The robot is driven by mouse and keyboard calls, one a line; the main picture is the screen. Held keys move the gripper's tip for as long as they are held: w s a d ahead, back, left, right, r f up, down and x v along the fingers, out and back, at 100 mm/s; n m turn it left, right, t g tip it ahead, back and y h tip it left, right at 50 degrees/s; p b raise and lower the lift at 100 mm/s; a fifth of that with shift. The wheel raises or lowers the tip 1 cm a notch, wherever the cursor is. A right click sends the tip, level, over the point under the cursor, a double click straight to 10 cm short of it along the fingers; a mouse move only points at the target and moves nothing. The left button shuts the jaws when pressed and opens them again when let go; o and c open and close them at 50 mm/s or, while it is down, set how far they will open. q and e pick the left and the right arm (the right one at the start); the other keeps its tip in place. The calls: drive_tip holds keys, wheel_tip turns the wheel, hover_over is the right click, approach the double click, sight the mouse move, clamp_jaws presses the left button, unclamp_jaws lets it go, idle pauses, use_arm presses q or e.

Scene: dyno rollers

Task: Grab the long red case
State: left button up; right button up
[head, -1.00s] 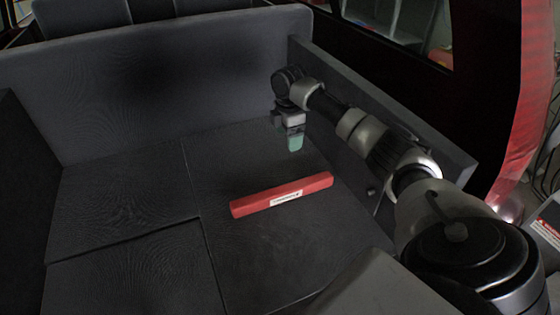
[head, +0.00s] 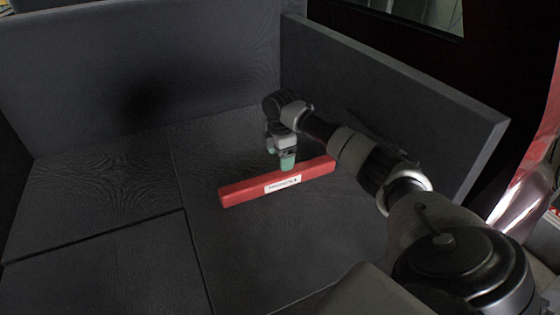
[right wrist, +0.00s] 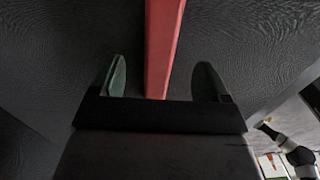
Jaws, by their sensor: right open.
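The long red case (head: 241,191) lies flat on the dark floor of the cargo space, with a white label on its side. My right gripper (head: 287,163) is just above the case, right of its middle, fingers pointing down. In the right wrist view the case (right wrist: 164,40) runs between the two green fingertips of the open right gripper (right wrist: 161,80), with a gap on each side. I cannot tell how far the fingertips are above the floor. My left gripper is not in view.
A dark back wall (head: 140,75) and a right side wall (head: 400,100) bound the floor. My right arm reaches in close to the side wall. The floor (head: 90,190) left of the case is bare, with seams between its panels.

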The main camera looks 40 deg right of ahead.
sight(280, 173)
wheel_tip(280, 173, down, 7)
drive_tip(key=shift+a+f+b, duration=0.1)
drive_tip(key=shift+f+b, duration=0.05)
drive_tip(key=shift+b, duration=0.4)
drive_tip(key=c, duration=0.4)
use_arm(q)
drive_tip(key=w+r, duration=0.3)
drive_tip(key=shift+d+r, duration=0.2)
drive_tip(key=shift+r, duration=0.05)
use_arm(e)
drive_tip(key=c, duration=0.9)
